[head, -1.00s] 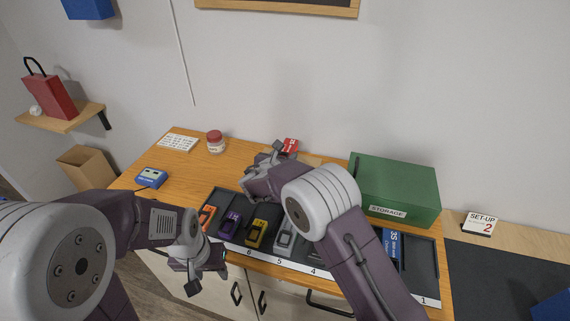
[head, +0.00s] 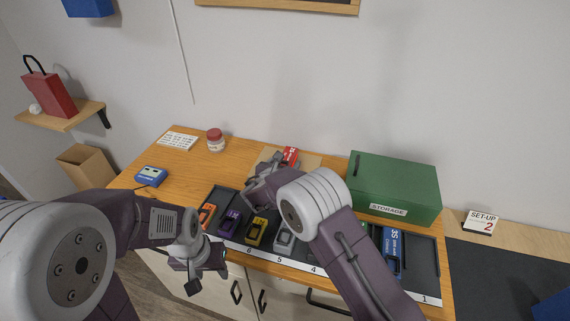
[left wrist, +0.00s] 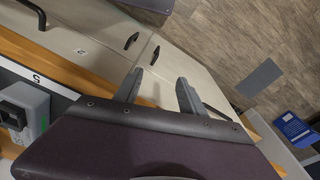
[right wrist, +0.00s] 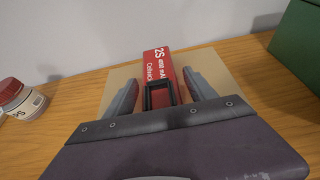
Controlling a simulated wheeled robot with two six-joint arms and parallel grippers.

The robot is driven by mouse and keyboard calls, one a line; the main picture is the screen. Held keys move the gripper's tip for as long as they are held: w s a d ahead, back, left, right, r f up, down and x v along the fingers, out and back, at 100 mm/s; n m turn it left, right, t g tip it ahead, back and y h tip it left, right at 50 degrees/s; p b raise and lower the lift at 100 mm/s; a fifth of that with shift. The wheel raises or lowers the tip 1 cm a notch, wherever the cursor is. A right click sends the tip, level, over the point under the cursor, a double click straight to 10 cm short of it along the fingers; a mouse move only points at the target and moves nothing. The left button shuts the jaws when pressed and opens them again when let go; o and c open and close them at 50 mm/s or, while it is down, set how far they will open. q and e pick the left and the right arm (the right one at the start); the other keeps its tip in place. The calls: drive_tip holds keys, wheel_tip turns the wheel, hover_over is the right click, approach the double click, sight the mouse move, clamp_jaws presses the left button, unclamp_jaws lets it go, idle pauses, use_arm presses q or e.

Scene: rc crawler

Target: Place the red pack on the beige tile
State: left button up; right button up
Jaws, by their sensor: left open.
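The red pack (head: 290,154) with white lettering lies on the beige tile (head: 310,160) at the back of the wooden desk. In the right wrist view the red pack (right wrist: 158,65) has a black frame on its near end, and the beige tile (right wrist: 118,82) shows on both sides of it. My right gripper (right wrist: 160,92) is open, with one finger on each side of the pack's near end and a small gap showing at each. My left gripper (head: 207,281) is open and empty, in front of the desk's front edge.
A dark tray (head: 423,256) with numbered bays holds several coloured packs along the front. A green storage box (head: 395,187) stands right of the tile. A red-lidded jar (head: 215,142), a blue device (head: 151,177) and a white card (head: 178,142) stand left; desk between is clear.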

drive_tip(key=shift+r, duration=0.25)
drive_tip(key=v, duration=1.2)
drive_tip(key=shift+f, duration=0.1)
